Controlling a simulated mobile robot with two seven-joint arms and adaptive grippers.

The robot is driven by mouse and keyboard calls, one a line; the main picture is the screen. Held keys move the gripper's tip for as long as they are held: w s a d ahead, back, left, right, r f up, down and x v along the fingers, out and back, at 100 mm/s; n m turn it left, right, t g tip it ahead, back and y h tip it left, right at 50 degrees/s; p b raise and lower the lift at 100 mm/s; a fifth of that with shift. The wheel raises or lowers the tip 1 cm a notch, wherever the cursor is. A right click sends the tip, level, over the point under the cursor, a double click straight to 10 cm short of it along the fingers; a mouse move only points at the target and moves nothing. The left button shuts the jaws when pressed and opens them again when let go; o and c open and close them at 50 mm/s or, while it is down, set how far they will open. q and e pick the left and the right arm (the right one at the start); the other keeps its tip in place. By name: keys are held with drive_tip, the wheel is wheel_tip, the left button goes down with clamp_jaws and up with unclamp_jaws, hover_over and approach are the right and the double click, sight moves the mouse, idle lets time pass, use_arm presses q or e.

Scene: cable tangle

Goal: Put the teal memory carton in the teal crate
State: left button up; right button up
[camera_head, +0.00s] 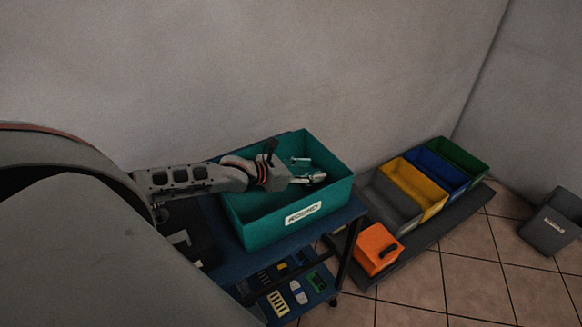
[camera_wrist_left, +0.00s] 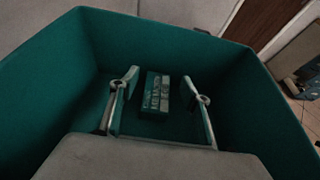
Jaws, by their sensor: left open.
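The teal crate (camera_head: 262,228) stands on a blue-topped cart in the head view, and its walls fill much of the left wrist view (camera_wrist_left: 205,62). The teal memory carton (camera_wrist_left: 154,92), a small box with pale print, lies inside the crate on its floor. It appears between the fingertips in the wrist view, but I cannot tell any contact. In the head view a small teal and white piece, likely the carton (camera_head: 300,161), shows beyond the fingers. My left gripper (camera_head: 318,178) is open over the crate; it also shows in the wrist view (camera_wrist_left: 160,88). My right gripper is out of view.
The cart's blue top (camera_head: 222,240) shows beside the crate, with circuit boards (camera_head: 298,290) on its lower shelf. To the right are grey, yellow (camera_head: 418,182), blue and green bins on a dark platform. An orange box (camera_head: 375,246) and a dark grey box (camera_head: 551,225) stand nearby.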

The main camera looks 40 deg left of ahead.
use_arm(q)
drive_tip(key=v, duration=1.2)
drive_tip(key=shift+r, duration=0.4)
drive_tip(key=shift+w, duration=0.1)
drive_tip(key=shift+d, duration=0.1)
